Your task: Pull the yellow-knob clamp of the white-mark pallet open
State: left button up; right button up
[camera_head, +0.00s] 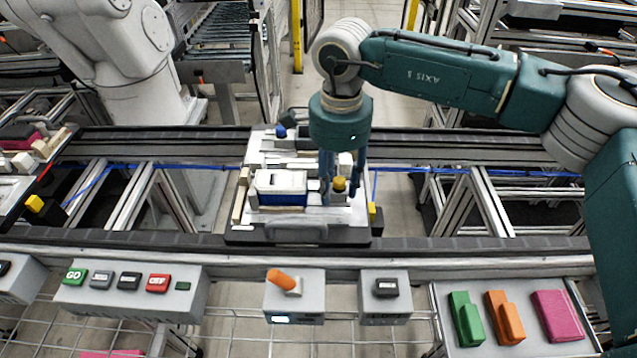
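The pallet (240,237) sits on the conveyor in the middle of the head view. A white-topped, blue-sided block (281,189) is held in its fixture. The yellow knob (339,184) of a clamp is on the right side of this pallet. My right gripper (342,190) points down over the clamp, its dark fingers on either side of the yellow knob. The fingers look apart, and I cannot tell whether they touch the knob. They partly hide the clamp. A blue knob (281,131) is at the pallet's back left. My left gripper is not in view.
A second pallet (22,172) stands at the far left. In front are a box with GO and OFF buttons (128,290), an orange lever (283,281), a black button (386,288) and a panel with green, orange and pink parts (449,350). A white robot arm (105,45) stands behind left.

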jog(key=shift+r+p, duration=2)
jog(key=shift+r, duration=2)
